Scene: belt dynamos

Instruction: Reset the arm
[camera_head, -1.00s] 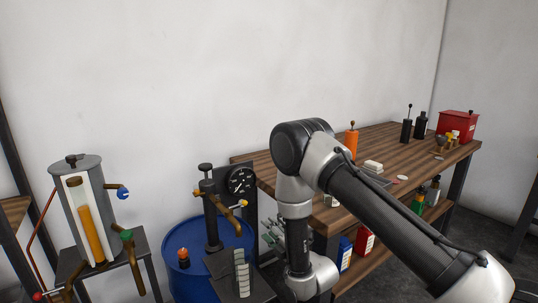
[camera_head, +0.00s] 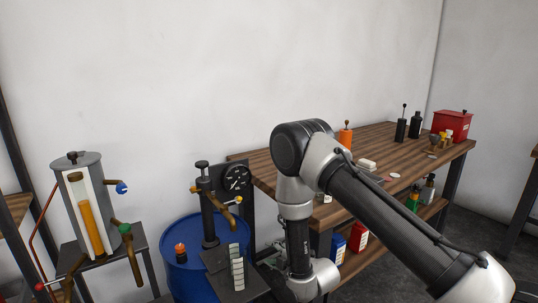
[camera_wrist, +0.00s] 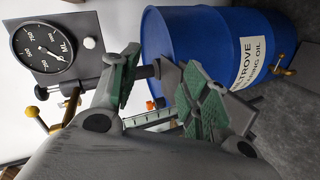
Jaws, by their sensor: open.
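My gripper (camera_wrist: 160,88) is open in the wrist view, its two green-padded fingers apart with nothing held between them. Behind the fingers stands a blue drum (camera_wrist: 190,30) with a white oil label; the drum also shows in the head view (camera_head: 190,278). A dial gauge (camera_wrist: 45,48) on a dark plate is at the upper left of the wrist view. In the head view my arm is bent, its elbow high in front of the bench, and its lower part hides most of my gripper.
A wooden bench (camera_head: 385,145) holds a red box (camera_head: 451,126), an orange cylinder (camera_head: 345,137) and dark bottles. Bottles and cartons sit on its lower shelf. A grey tank (camera_head: 80,170) with an orange column stands left.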

